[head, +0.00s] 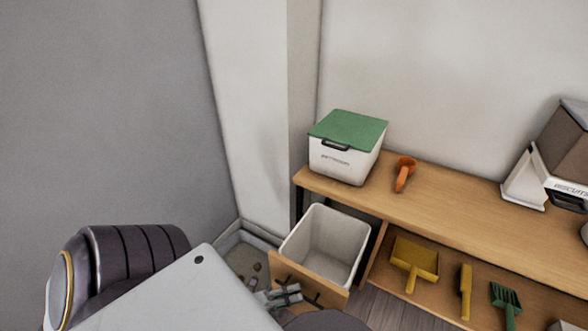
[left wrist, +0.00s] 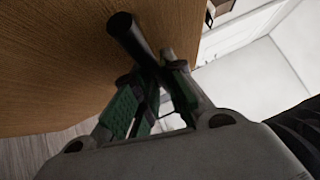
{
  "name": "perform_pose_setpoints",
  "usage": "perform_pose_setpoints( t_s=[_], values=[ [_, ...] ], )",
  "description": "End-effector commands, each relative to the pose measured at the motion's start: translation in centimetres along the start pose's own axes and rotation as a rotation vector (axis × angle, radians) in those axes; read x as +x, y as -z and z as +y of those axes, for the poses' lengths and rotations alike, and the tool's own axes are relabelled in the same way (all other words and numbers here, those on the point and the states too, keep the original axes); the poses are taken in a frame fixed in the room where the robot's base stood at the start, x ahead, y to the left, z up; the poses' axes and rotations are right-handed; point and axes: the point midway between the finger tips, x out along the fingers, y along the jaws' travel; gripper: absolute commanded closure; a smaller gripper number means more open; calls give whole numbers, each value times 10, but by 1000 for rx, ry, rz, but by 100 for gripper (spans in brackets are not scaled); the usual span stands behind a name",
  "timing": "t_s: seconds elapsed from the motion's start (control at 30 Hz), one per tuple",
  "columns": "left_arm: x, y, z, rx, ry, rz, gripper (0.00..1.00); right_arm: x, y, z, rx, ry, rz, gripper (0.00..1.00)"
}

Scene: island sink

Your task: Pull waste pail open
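The waste pail is a pull-out unit with a wooden front (head: 292,283) and a white bin (head: 325,240) behind it. It stands out from under the counter, with the bin's open top showing and nothing visible in it. A dark bar handle (left wrist: 130,38) is on the wooden front in the left wrist view. My left gripper (head: 285,295) is at this front, low in the head view. In the left wrist view its green-padded fingers (left wrist: 158,88) come together at the handle and appear closed on it. The handle's far end is partly hidden by the fingers. My right gripper is not in view.
A white box with a green lid (head: 348,132) and an orange scoop (head: 404,173) stand on the wooden counter (head: 450,205). Yellow and green tools (head: 415,263) lie on the shelf below. Walls close in behind and left; a grey tray-like floor area (head: 240,250) lies left of the bin.

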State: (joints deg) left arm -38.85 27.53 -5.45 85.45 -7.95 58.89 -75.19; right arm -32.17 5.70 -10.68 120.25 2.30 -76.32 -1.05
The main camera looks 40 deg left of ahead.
Motion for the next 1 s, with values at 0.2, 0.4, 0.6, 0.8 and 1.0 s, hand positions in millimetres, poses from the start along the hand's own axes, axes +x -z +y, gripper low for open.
perform_pose_setpoints(
  t_s=[0.2, 0.4, 0.6, 0.8, 1.0],
  values=[
    [0, 0, 0, 0, 0, 0, 68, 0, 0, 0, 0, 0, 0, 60],
    [0, 0, 0, 0, 1, 0, 68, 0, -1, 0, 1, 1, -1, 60],
    [-4, 0, 0, 0, 0, 0, 68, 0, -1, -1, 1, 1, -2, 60],
    [-22, 0, 0, -1, -2, 0, 68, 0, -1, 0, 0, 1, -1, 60],
    [-49, 0, 1, -1, -2, 0, 68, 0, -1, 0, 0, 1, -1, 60]
  ],
)
